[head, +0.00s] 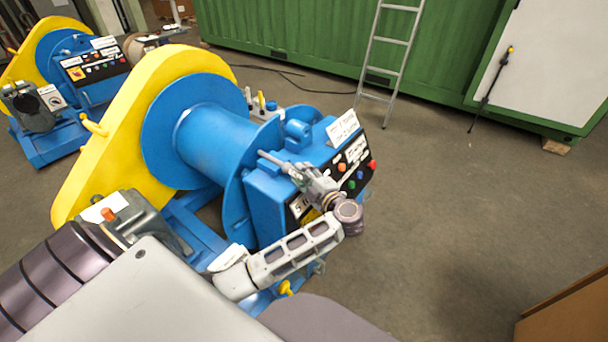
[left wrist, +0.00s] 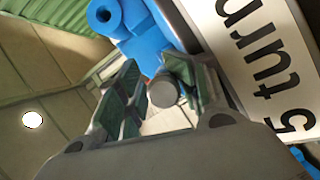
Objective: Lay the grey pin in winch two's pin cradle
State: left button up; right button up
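The grey pin (head: 273,159) is held by my left gripper (head: 303,178) above the top of the near blue winch (head: 262,210). In the head view the pin slants, its free end pointing up and left. The left wrist view shows the pin's round end (left wrist: 163,92) between the two fingers of my left gripper (left wrist: 155,95). Blue blocks with a round lug (head: 298,132) stand on the winch top just beyond the pin; a blue hollow part (left wrist: 104,15) shows in the wrist view. I cannot tell which part is the cradle. My right gripper is out of view.
The control panel (head: 358,165) with coloured buttons is close to my left gripper. A white card (head: 342,126) stands above it. The yellow guard (head: 125,125) rises at the left. A second winch (head: 85,90) is behind.

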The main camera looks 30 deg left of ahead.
pick_arm(q)
jog(key=shift+s+d+f, duration=0.15)
jog(key=shift+s+f, duration=0.05)
jog(key=shift+f, duration=0.25)
jog(key=shift+s+d+r, duration=0.1)
jog(key=shift+s+d, duration=0.15)
jog(key=shift+d, duration=0.4)
jog(key=r+v, duration=0.1)
jog(key=v, duration=0.5)
